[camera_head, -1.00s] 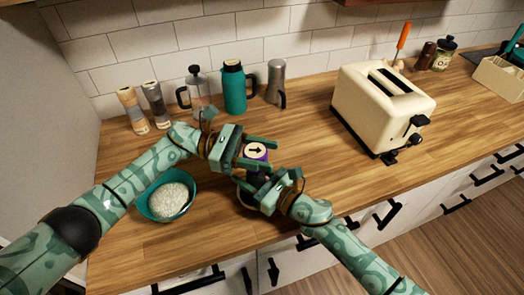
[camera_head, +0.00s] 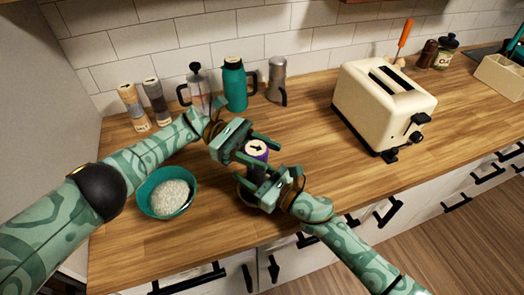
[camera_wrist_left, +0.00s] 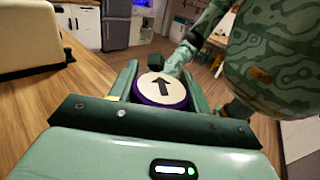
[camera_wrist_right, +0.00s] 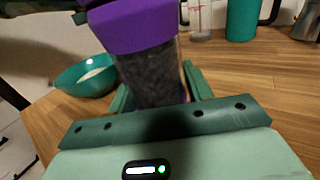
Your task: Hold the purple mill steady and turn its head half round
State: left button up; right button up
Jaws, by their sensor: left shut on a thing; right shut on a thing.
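The purple mill (camera_head: 259,158) stands upright on the counter, between my two grippers. Its pale round top bears a black arrow, which points away from my left wrist in the left wrist view (camera_wrist_left: 160,88). My left gripper (camera_head: 262,147) is shut on the purple head, one finger on each side. My right gripper (camera_head: 262,181) is shut on the mill's dark see-through body, below the head. The right wrist view shows that body (camera_wrist_right: 150,75) between the fingers, with the purple head above. My grippers hide much of the mill in the head view.
A teal bowl of white grains (camera_head: 166,193) stands left of the mill, near my left arm. Two shakers (camera_head: 143,106), a French press (camera_head: 197,90), a teal jug (camera_head: 234,85) and a steel pot (camera_head: 277,80) line the back. A cream toaster (camera_head: 382,105) stands right.

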aim_at(261, 150)
pick_arm(q)
jog(key=o, duration=1)
jog(key=shift+f, duration=0.15)
notch_tip(261, 150, up, 10)
jog(key=shift+r, duration=0.1)
